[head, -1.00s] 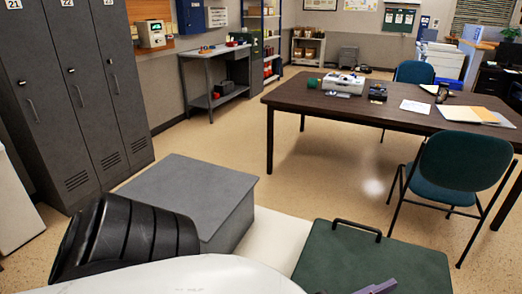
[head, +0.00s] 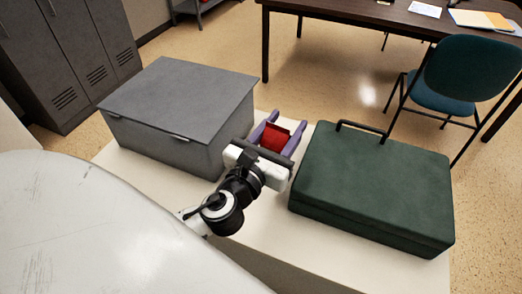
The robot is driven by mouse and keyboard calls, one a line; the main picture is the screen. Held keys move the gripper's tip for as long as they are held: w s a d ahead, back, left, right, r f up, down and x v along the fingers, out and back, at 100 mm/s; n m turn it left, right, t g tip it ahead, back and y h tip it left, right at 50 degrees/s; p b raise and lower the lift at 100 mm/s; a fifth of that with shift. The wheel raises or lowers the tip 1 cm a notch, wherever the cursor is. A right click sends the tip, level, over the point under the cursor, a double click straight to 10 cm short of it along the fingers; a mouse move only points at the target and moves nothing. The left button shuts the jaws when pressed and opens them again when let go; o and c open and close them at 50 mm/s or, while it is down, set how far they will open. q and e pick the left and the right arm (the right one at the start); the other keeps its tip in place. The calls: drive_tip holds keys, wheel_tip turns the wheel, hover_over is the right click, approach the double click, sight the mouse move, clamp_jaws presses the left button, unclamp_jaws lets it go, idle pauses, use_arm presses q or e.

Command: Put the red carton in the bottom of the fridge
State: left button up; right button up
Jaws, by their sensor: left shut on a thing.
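A red carton (head: 275,136) shows between the purple fingers of my left gripper (head: 278,134). The gripper is shut on it, over the white surface between a grey box and a green case. The carton's lower part is hidden by the gripper, so I cannot tell whether it touches the surface. My right gripper is not in view. No fridge that I can make out is in view.
The grey lidded box (head: 180,105) stands close on the left and the green case (head: 372,185) with a black handle on the right, both on the white top (head: 262,235). Beyond are grey lockers (head: 75,60), a dark table (head: 335,22) and a teal chair (head: 468,75).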

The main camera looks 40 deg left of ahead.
use_arm(q)
drive_tip(key=w+a+n+y+b, duration=0.1)
drive_tip(key=w+a, duration=0.3)
drive_tip(key=w, duration=0.4)
wheel_tip(320, 180, down, 9)
drive_tip(key=b, duration=0.4)
drive_tip(key=shift+f+g+y, duration=0.15)
drive_tip(key=shift+g+y, duration=0.15)
drive_tip(key=shift+y, duration=0.1)
drive_tip(key=o, duration=1.3)
drive_tip(key=shift+a, duration=0.1)
